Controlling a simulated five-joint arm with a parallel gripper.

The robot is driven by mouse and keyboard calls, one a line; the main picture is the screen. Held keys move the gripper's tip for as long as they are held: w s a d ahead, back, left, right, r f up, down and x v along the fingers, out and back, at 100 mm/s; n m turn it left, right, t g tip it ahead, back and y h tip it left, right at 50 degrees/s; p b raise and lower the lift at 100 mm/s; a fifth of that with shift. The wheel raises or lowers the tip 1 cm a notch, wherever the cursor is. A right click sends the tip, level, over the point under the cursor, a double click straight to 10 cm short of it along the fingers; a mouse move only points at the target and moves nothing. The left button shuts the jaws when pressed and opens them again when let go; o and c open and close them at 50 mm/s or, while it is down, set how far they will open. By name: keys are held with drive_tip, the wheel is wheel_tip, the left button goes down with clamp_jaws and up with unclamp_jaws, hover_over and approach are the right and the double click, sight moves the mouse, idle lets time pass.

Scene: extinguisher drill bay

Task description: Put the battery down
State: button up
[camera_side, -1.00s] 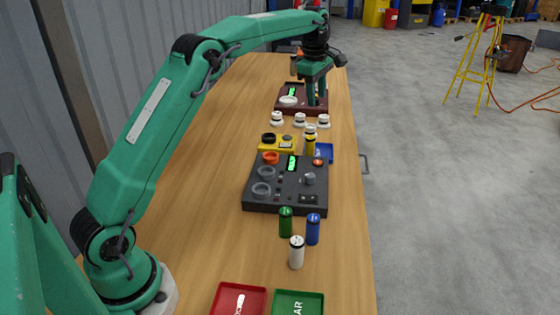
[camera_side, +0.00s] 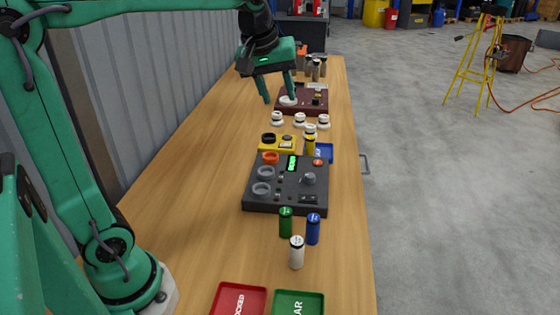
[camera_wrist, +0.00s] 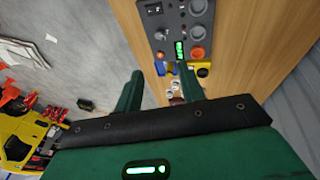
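My gripper (camera_side: 279,100) is open and empty, raised over the bench near the maroon panel (camera_side: 318,105). In the wrist view its two fingers (camera_wrist: 160,72) stand apart with nothing held between them. Several upright battery-like cylinders stand on the bench: a green one (camera_side: 286,224), a blue one (camera_side: 313,230) and a white one (camera_side: 297,254) in front of the dark console, and a yellow one (camera_side: 310,145) behind it. I cannot tell which one the task means. All are clear of my gripper.
The dark console (camera_side: 254,194) has round sockets and a green display. Red (camera_side: 225,303) and green (camera_side: 310,304) trays are at the near end. The bench's left side is bare.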

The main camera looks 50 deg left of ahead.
drive_tip(key=s+d+f+m+t, duration=0.1)
drive_tip(key=s+f+m, duration=0.3)
drive_tip(key=s, duration=0.4)
drive_tip(key=s+d+f+m, duration=0.2)
drive_tip(key=s+f+m, duration=0.2)
drive_tip(key=s, duration=0.5)
drive_tip(key=shift+s+d+f+m+t, duration=0.25)
drive_tip(key=shift+m+t, duration=0.15)
drive_tip(key=shift+m, duration=0.2)
